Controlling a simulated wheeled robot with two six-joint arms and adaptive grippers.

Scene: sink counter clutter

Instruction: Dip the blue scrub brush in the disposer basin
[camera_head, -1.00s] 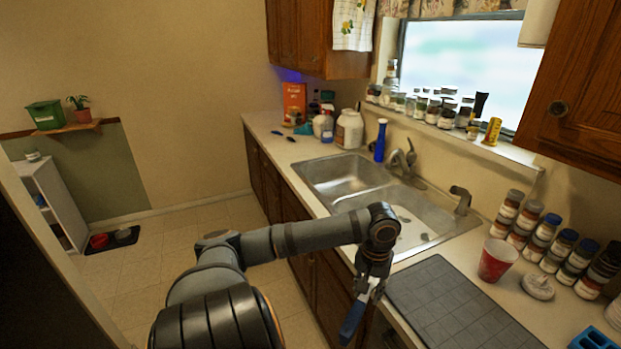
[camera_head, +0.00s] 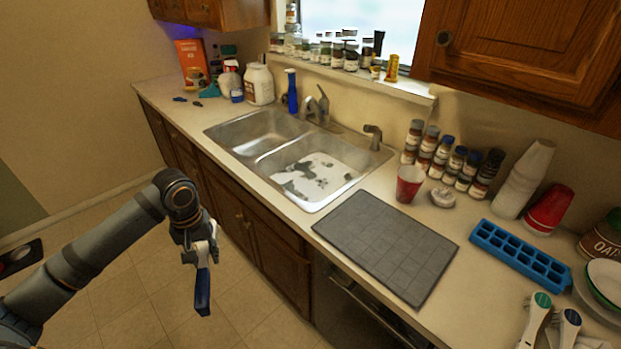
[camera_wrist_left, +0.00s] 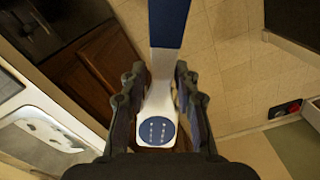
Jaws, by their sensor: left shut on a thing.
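My left gripper (camera_head: 198,243) is shut on the blue scrub brush (camera_head: 203,291), in front of the lower cabinets and apart from the counter. The brush hangs down with its blue part lowest. In the left wrist view, the brush (camera_wrist_left: 158,95) runs between the fingers (camera_wrist_left: 156,100), with a blue part, a white neck and a blue disc. The sink has a left basin (camera_head: 262,130) and a right basin (camera_head: 325,172) with white and grey patches on its floor. I cannot tell from a drain which one has the disposer. My right gripper is not in view.
A faucet (camera_head: 320,105) and a blue bottle (camera_head: 292,92) stand behind the sink. A dark mat (camera_head: 385,245) lies right of it, with a red cup (camera_head: 409,183) behind. A blue ice tray (camera_head: 520,254) and white-handled tools (camera_head: 537,315) are farther right. Floor is clear below my gripper.

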